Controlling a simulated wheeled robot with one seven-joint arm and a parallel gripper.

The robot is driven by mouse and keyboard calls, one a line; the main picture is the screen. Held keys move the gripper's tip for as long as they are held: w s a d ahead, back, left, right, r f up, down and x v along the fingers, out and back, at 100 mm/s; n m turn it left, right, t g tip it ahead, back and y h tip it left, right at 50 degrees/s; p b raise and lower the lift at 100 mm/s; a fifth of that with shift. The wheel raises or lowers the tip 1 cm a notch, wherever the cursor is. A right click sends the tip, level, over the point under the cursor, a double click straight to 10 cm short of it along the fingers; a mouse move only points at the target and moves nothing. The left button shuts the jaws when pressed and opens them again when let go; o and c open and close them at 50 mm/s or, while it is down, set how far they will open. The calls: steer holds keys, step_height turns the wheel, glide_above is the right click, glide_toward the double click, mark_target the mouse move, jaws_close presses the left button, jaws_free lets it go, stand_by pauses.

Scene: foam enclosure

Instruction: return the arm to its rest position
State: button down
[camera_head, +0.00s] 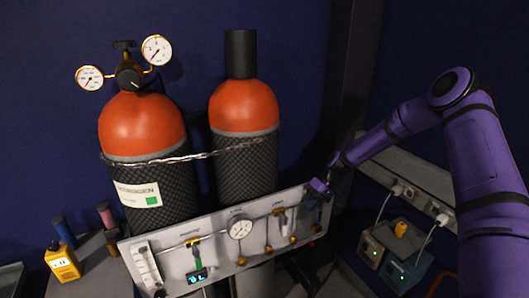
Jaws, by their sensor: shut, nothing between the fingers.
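My purple arm (470,130) comes in from the right edge, rises to a bend at the upper right, then reaches down and left. My gripper (318,187) is small in view at the arm's end. It is shut and empty, close to the upper right part of the grey gas panel (222,262). I cannot tell whether it touches the panel.
Two orange-topped gas cylinders (142,125) (244,107) stand behind the panel, held by a chain (190,156). The left one carries a regulator with gauges (157,49). A yellow device (62,262) is at lower left. Socket trunking (412,178) and boxes with cables (385,250) are at right.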

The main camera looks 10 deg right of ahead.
steer(key=s+r+t+h, duration=0.15)
steer(key=s+r, duration=0.25)
steer(key=r, duration=0.6)
steer(key=s+r+h, duration=0.3)
steer(key=s+r, duration=0.2)
steer(key=r, duration=0.5)
steer(key=s+r+t+h, duration=0.15)
steer(key=s+r, duration=0.25)
steer(key=r, duration=0.5)
steer(key=s+d+r+m+t, duration=0.1)
steer(key=s+r, duration=0.3)
steer(key=s, duration=0.4)
steer(key=s+r+m+t+h, duration=0.1)
steer(key=s+r, duration=0.3)
steer(key=s, duration=0.5)
steer(key=s+d+r+m+t, duration=0.1)
steer(key=s+r, duration=0.3)
steer(key=s, duration=0.4)
steer(key=shift+s+d+r+m+t, duration=0.15)
steer(key=shift+s+d+m+t, duration=0.2)
steer(key=shift+t, duration=0.45)
